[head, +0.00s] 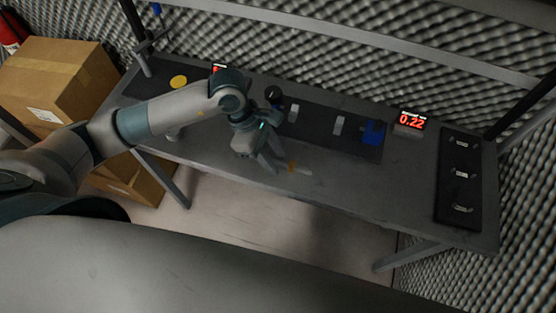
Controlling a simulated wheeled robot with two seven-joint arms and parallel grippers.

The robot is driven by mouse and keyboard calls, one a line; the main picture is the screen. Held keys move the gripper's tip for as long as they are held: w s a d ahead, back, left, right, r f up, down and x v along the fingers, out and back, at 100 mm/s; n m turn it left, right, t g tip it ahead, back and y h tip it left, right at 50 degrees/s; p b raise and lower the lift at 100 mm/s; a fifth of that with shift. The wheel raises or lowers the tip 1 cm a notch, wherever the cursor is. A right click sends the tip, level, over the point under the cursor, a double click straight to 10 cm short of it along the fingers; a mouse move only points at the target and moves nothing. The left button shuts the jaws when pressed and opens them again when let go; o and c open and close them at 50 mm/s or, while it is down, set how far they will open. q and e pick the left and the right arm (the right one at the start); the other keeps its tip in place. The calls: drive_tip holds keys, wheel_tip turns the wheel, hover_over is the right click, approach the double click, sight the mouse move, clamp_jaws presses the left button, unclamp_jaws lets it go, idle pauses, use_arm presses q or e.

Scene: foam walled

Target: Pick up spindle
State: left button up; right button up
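My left gripper (267,160) reaches over the front half of the grey workbench (350,195), and its fingers point down and appear spread apart. A small thing with an orange-yellow part (292,168) and a faint grey length lies on the bench just right of the fingertips. It may be the spindle, but it is too small and dim to be sure. I see no clear contact between it and the fingers. My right gripper is not in view.
A dark mat behind the gripper holds a black round part (273,94), pale plates (338,125) and a blue block (374,132). A red-digit display (410,121) and a black board with several handles (461,174) stand right. Cardboard boxes (62,78) are left. The front right bench is clear.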

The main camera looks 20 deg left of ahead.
sight(274, 160)
use_arm(q)
clamp_jaws()
drive_tip(key=shift+r, duration=0.1)
drive_tip(key=shift+w+r+b, duration=0.1)
drive_tip(key=shift+r+b, duration=0.5)
drive_tip(key=shift+r, duration=0.15)
wheel_tip(274, 160, up, 2)
drive_tip(key=shift+r+b, duration=0.2)
drive_tip(key=shift+b, duration=0.45)
drive_tip(key=s+d+r+p, duration=0.5)
drive_tip(key=s+r, duration=0.2)
drive_tip(key=s, duration=0.3)
drive_tip(key=shift+s+d, duration=0.2)
drive_tip(key=shift+d, duration=0.05)
